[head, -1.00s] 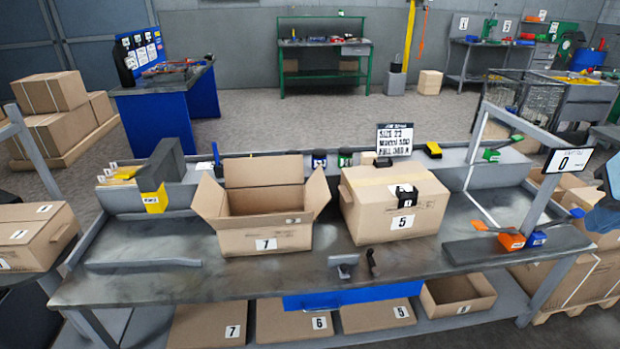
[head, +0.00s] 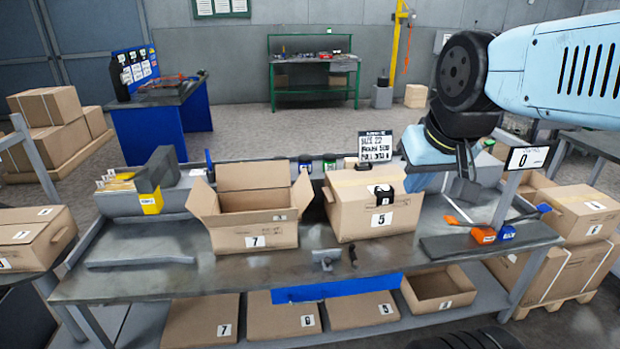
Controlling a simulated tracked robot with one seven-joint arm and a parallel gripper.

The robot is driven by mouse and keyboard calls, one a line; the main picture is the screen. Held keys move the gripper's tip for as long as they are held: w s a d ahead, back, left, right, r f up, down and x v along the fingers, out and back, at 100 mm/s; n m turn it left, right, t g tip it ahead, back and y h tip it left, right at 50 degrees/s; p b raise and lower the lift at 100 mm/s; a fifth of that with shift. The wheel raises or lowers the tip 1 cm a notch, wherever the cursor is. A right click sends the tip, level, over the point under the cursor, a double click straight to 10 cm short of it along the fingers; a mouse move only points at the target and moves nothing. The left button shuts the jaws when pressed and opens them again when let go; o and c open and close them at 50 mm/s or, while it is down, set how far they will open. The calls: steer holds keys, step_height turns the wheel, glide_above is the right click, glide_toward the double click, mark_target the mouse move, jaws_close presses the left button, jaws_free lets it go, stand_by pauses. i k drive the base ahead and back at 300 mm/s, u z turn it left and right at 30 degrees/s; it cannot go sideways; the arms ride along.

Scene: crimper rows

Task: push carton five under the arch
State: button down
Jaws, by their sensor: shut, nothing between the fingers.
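Carton five (head: 345,218) is a closed brown box with a "5" label and tape on top. It stands upright on the grey bench (head: 190,272), right of the open carton seven (head: 233,225). My gripper (head: 466,190) is shut and empty, low over the bench to the right of carton five, with a visible gap between them. The arch is at the right part of the bench. One grey post (head: 508,195) shows beside the "0" sign (head: 527,158); my arm hides most of the rest.
A small bracket (head: 325,258) stands at the bench's front edge. Flat cartons lie on the lower shelf.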

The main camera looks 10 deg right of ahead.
mark_target(350, 207)
steer(key=u, duration=0.1)
steer(key=i, duration=1)
steer(key=z, duration=0.1)
